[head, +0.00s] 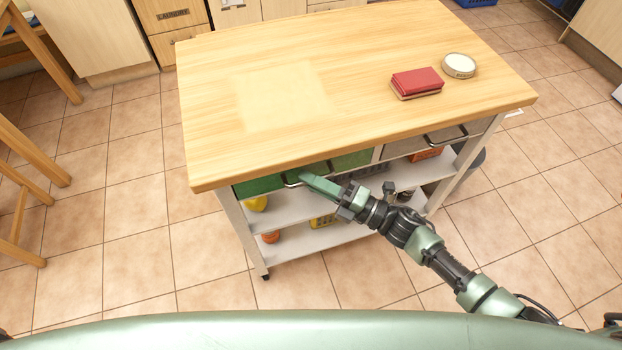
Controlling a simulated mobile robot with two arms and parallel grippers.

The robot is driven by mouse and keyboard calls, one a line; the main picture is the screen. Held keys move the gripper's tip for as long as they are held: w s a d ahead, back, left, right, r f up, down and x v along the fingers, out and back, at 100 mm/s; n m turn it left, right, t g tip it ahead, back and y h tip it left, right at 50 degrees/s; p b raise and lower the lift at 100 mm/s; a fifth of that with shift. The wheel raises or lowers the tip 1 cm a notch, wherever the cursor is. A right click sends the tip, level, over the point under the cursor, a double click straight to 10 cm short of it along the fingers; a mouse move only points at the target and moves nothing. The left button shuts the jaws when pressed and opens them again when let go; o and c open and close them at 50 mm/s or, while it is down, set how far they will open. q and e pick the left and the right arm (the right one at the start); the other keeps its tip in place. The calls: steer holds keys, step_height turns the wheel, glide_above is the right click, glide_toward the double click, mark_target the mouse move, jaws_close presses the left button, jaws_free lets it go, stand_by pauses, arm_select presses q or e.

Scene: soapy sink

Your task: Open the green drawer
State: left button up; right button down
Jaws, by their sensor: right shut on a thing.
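The green drawer (261,186) sits under the wooden top of a kitchen cart, at the left of its near side. It looks closed or nearly so, with its front close under the top's edge. Its metal handle (291,181) shows near the middle of the front. My right gripper (308,180) reaches in from the right and is shut on the handle, its fingers hiding part of it and of the drawer front. My left gripper is not in view.
A grey drawer (410,146) with a handle is beside the green one. Shelves below hold several items. Tiled floor is open around the cart.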

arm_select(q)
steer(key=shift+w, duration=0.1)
arm_select(e)
steer(key=shift+s, duration=0.1)
stand_by(0.7)
